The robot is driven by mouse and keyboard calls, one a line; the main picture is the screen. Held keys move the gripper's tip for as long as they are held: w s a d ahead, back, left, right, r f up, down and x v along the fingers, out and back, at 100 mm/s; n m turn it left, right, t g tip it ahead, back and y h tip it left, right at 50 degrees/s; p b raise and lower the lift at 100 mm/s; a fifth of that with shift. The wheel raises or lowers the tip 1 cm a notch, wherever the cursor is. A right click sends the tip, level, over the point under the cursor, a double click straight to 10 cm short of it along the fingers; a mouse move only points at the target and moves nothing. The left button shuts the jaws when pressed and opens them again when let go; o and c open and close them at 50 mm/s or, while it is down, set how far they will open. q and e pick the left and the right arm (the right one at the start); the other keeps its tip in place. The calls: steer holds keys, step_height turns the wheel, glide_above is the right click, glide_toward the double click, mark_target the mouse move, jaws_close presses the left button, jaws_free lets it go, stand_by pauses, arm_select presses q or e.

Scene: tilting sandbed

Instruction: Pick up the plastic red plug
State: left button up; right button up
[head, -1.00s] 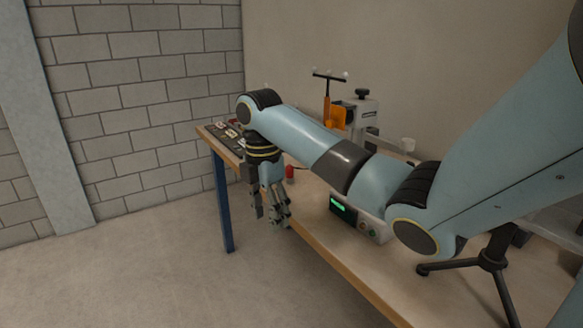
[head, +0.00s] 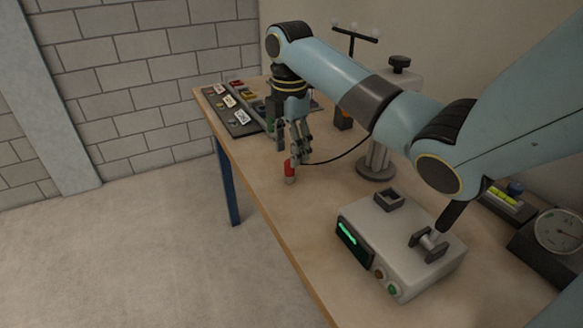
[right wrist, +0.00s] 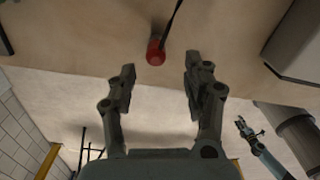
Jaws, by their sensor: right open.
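The red plug (head: 289,169) stands on the wooden table near its front edge, with a black cable running from it to the right. It also shows in the right wrist view (right wrist: 155,53), just ahead of the fingertips and roughly between their lines. My right gripper (head: 297,157) points down right beside the plug and partly overlaps its top in the head view. In the right wrist view its two fingers (right wrist: 160,73) are apart with nothing between them. My left arm's gripper (right wrist: 248,128) seems to show small at the lower right there; its jaw state is unclear.
A grey box with a green display (head: 395,245) stands on the table at the front right. Dark trays with small parts (head: 232,112) lie at the far left end. A stand (head: 376,165) and a round gauge (head: 558,232) are further right. Table around the plug is clear.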

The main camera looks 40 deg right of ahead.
mark_target(289, 174)
steer(key=f, duration=0.7)
steer(key=shift+w+d+b, duration=0.2)
steer(key=shift+b, duration=0.1)
steer(key=shift+r, duration=0.1)
jaws_close()
